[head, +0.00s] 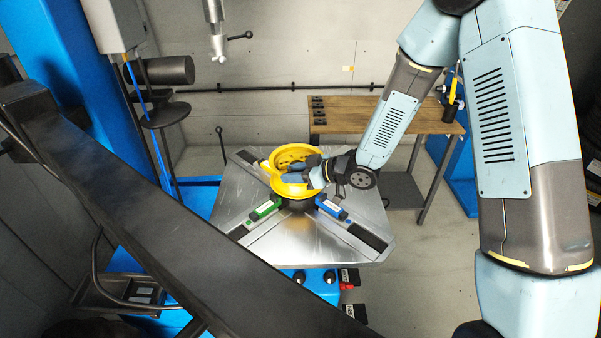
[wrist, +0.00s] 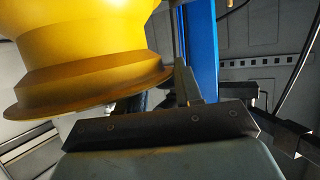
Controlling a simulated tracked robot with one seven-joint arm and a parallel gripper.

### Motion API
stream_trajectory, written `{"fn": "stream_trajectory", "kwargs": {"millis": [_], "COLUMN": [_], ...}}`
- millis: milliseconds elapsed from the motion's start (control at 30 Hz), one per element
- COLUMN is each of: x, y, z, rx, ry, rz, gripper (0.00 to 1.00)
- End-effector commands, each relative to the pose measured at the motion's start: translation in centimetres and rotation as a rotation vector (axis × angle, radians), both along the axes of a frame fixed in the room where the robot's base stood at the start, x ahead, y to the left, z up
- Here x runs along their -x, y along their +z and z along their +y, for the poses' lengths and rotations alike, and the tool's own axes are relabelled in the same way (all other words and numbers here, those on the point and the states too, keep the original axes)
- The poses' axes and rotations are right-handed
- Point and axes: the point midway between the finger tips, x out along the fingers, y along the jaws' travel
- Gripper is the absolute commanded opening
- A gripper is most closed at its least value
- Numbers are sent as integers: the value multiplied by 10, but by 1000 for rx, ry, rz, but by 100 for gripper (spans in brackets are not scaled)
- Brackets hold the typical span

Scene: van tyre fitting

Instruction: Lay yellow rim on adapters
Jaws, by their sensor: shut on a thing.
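The yellow rim (head: 291,160) is over the middle of the metal turntable (head: 300,235) in the head view. My gripper (head: 314,177) is shut on it at its right front side. In the wrist view the yellow rim (wrist: 85,55) fills the upper left, with its flange close to the dark gripper part (wrist: 165,125). A green adapter (head: 264,209) and a blue adapter (head: 331,207) sit on the turntable arms in front of the rim. Whether the rim touches them or hangs above cannot be told. Any adapters behind the rim are hidden.
A dark beam (head: 130,220) crosses the head view's left foreground. A blue machine column (head: 75,75) stands at left, and a tool post (head: 215,30) hangs above the turntable. A wooden bench (head: 350,118) stands behind at right. The turntable's front is clear.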

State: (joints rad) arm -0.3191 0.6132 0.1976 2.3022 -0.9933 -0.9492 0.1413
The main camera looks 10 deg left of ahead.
Motion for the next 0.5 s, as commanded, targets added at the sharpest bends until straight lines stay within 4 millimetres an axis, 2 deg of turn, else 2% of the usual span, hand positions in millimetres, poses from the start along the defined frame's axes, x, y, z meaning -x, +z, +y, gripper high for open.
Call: {"fn": "stream_trajectory", "kwargs": {"millis": [33, 300, 500], "x": [0, 0, 0], "y": [0, 0, 0], "z": [0, 0, 0], "rx": [0, 0, 0], "ry": [0, 0, 1], "rz": [0, -1, -1], "gripper": [37, 60, 60]}}
